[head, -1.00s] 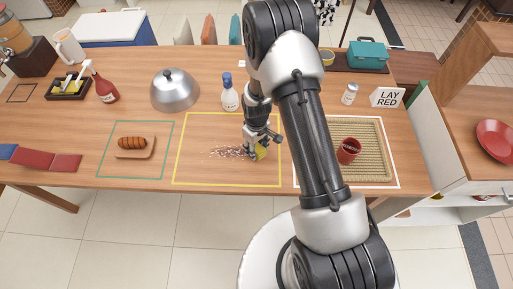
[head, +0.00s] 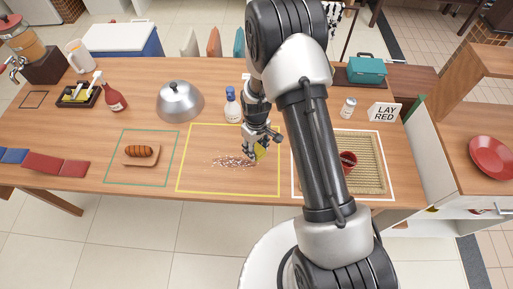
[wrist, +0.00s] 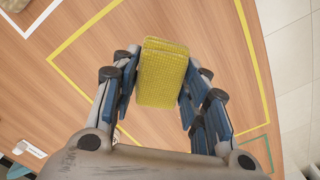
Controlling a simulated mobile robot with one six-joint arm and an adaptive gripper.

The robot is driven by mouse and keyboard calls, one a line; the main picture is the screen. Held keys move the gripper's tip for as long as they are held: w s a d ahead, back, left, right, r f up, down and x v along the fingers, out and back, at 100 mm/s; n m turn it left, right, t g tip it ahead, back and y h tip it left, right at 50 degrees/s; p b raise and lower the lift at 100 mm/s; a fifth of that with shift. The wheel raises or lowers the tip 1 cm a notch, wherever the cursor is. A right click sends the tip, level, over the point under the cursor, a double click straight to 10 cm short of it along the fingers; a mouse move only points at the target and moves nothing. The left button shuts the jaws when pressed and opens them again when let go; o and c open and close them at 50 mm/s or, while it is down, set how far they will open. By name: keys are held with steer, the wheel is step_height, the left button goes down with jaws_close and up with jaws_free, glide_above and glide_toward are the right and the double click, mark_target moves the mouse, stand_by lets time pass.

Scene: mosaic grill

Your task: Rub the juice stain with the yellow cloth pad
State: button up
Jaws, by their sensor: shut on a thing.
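My gripper (head: 259,147) is shut on the yellow cloth pad (wrist: 163,78), with blue fingers on both sides of it in the wrist view. In the head view the pad (head: 261,152) shows at the right end of the juice stain (head: 232,161). It seems slightly above the table, but contact is unclear. The stain is a speckled, reddish-and-white streak inside the yellow outlined area (head: 190,190). Its right end is partly hard to see near the pad. In the wrist view I cannot make out the stain clearly.
A blue-capped bottle (head: 233,108) stands behind the gripper, with a metal dome (head: 180,102) to its left. A board with a sausage-like item (head: 139,151) lies left. A red cup (head: 348,160) on a woven mat (head: 370,178) is right, partly behind my arm.

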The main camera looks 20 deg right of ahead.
steer(key=shift+f, duration=0.1)
stand_by(0.3)
steer(key=b, duration=0.3)
steer(key=shift+w+f, duration=0.1)
steer(key=shift+f, duration=0.15)
steer(key=shift+b, duration=0.6)
steer(key=shift+b, duration=0.7)
